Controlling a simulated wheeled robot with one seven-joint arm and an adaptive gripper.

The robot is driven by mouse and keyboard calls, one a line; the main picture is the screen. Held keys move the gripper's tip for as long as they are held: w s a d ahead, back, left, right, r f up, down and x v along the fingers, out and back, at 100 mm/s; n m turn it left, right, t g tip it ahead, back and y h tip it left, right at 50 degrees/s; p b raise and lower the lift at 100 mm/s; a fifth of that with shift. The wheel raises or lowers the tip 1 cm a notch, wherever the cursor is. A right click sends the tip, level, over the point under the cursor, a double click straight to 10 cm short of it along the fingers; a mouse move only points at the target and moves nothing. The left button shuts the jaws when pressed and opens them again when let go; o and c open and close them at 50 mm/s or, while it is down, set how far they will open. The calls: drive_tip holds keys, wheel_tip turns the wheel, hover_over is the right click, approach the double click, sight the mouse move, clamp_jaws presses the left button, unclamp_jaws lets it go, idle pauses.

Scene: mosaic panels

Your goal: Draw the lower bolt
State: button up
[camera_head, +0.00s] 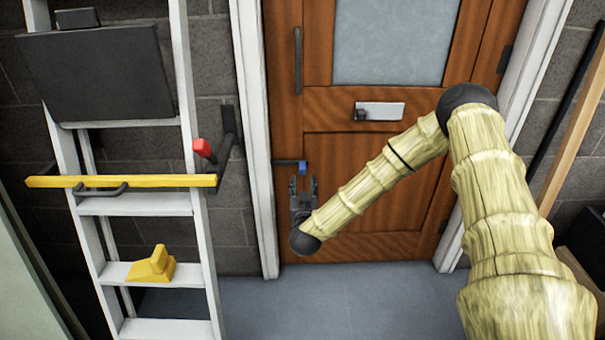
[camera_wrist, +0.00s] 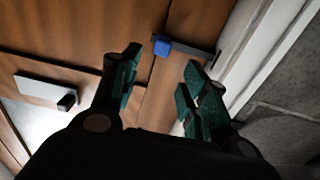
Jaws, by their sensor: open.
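The lower bolt is a dark bar with a blue knob (camera_head: 302,167) near the left edge of the brown door (camera_head: 350,150), below a long vertical handle. Its blue knob also shows in the wrist view (camera_wrist: 162,47), beyond the fingertips and roughly between them, with the bar (camera_wrist: 195,52) running towards the white frame. My gripper (camera_head: 303,185) is just below the knob in the head view. Its green-padded fingers (camera_wrist: 158,92) are spread apart in the wrist view, with nothing between them. Any contact with the knob cannot be told.
A white ladder (camera_head: 150,204) stands left of the door, with a yellow bar (camera_head: 150,181) across it and a yellow block (camera_head: 152,266) on a step. A red-ended lever (camera_head: 203,148) sticks out by the wall. A silver plate with a dark knob (camera_head: 380,111) is on the door.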

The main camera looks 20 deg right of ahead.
sight(303, 171)
drive_tip(key=b+x, duration=0.1)
drive_tip(key=x, duration=0.9)
drive_tip(key=shift+w+d, duration=0.1)
drive_tip(key=shift+w, duration=0.05)
clamp_jaws()
